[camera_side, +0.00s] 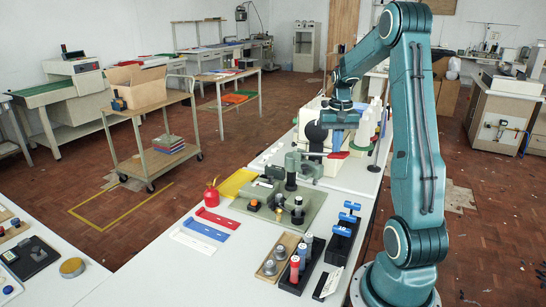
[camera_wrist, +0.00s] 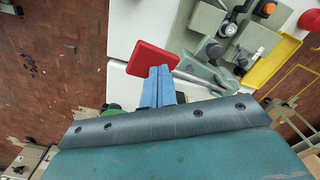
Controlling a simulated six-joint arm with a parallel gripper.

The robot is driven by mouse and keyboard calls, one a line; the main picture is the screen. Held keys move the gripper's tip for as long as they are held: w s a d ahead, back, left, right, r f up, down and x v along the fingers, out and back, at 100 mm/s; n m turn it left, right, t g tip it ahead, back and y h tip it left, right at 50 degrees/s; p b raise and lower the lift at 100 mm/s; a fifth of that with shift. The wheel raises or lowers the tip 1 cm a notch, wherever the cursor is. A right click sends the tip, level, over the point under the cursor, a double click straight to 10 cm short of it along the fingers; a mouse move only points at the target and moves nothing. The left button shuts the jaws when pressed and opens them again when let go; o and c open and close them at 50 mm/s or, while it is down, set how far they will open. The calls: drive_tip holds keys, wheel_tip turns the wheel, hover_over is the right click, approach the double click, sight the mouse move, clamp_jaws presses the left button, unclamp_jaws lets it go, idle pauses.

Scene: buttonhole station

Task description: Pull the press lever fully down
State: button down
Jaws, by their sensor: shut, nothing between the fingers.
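The press (camera_side: 292,170) is a grey-green body on a flat green base plate (camera_side: 250,212). Its lever appears to be the grey rod (camera_wrist: 205,82) ending in a flat red paddle (camera_wrist: 153,60), which also shows in the side view (camera_side: 338,155). My gripper (camera_side: 337,147) points down with its blue fingers together and nothing between them. In the wrist view the fingertips (camera_wrist: 159,72) overlap the near edge of the red paddle. I cannot tell whether they touch it.
A rack with blue-handled tools (camera_side: 343,235) and a black holder with red and grey cylinders (camera_side: 297,265) stand in front. White machine parts (camera_side: 318,115) stand behind my gripper.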

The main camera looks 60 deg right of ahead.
wheel_tip(320, 180, up, 7)
idle(0.8)
drive_tip(key=shift+a, duration=0.1)
drive_tip(key=w+a+r+n+t+h, duration=0.1)
drive_tip(key=w+a+r+n, duration=0.15)
drive_tip(key=a, duration=0.75)
drive_tip(key=w+a+r+n+t, duration=0.1)
drive_tip(key=a+r+n, duration=0.2)
drive_tip(key=a, duration=0.8)
drive_tip(key=s+a+f+n+t, duration=0.1)
drive_tip(key=s+a+n, duration=0.2)
drive_tip(key=a, duration=0.4)
drive_tip(key=s+a+f+n+t+y, duration=0.1)
drive_tip(key=s+a+n+t, duration=0.1)
drive_tip(key=s+a, duration=0.4)
drive_tip(key=shift+s+a+f+n+t, duration=0.3)
drive_tip(key=shift+a+n, duration=0.45)
drive_tip(key=shift+a, duration=0.45)
